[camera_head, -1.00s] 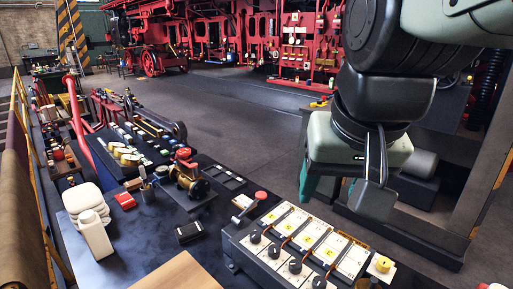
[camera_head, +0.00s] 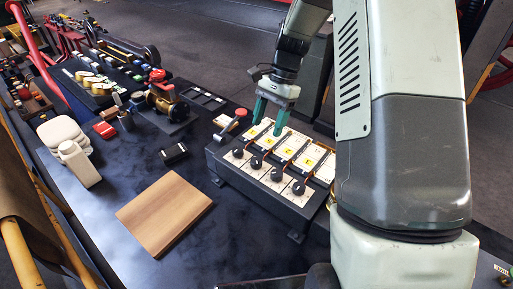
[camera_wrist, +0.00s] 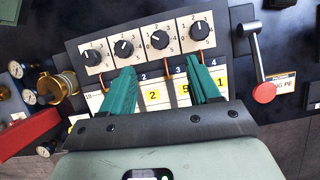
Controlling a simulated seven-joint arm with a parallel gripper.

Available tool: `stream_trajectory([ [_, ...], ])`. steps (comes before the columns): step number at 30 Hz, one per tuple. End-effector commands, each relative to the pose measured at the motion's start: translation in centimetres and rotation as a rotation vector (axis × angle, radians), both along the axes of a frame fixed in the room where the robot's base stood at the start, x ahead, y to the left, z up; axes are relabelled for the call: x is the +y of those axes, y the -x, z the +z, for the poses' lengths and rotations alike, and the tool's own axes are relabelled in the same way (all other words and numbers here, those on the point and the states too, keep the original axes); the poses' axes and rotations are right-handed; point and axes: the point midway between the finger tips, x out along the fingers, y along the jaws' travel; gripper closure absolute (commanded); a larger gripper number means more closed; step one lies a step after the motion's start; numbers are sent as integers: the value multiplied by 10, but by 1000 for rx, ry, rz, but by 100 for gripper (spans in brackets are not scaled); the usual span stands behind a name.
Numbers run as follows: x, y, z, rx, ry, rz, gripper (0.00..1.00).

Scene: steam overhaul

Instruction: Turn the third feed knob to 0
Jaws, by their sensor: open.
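A dark control box (camera_head: 275,200) carries a row of several black feed knobs on white dial plates. By the printed numbers in the wrist view, the third feed knob (camera_wrist: 159,40) is second from the right. Its white mark points roughly left, but I cannot read its exact setting. It also shows in the head view (camera_head: 256,162), second from the left. My gripper (camera_head: 269,126) is open above the numbered white cards behind the knobs. In the wrist view its green fingertips (camera_wrist: 162,63) are spread apart, just below the third knob in the picture and not around it.
A red-tipped lever (camera_wrist: 263,91) stands beside the knob row. Orange cables run between the cards.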

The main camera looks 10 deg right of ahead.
Motion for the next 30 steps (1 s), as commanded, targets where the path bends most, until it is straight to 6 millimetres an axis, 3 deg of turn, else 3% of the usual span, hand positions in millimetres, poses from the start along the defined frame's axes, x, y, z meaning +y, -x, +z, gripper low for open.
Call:
stream_trajectory([
  [5,5,5,-18,7,-2,-3,39],
  [18,27,25,-88,6,-2,0,39],
  [30,31,27,-100,2,-1,-1,39],
])
